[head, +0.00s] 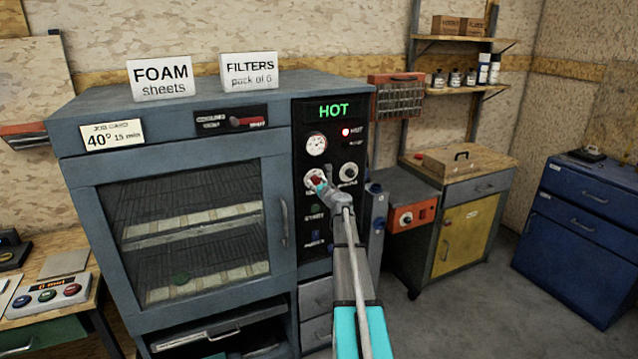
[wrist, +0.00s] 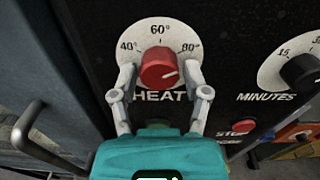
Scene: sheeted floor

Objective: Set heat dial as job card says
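The red heat knob (wrist: 158,68) sits on a white dial plate (wrist: 160,30) marked 40°, 60° and 80°. Its white pointer line points right and slightly up, near the 80° side. In the head view the knob (head: 317,181) is partly hidden by my gripper (head: 324,189). In the wrist view my gripper (wrist: 160,78) is open, with one finger on each side of the knob and a small gap on both sides. The job card (head: 112,135) on the cabinet's upper left reads 40°, 15 min. The green display (head: 333,111) reads HOT.
The minutes dial (wrist: 304,68) is just right of the heat dial, with a red stop button (wrist: 243,126) below. A red light (head: 346,132) is lit near "HOT". The oven door handle (head: 284,222) is left of the panel. A bench and yellow cabinet (head: 456,234) stand right.

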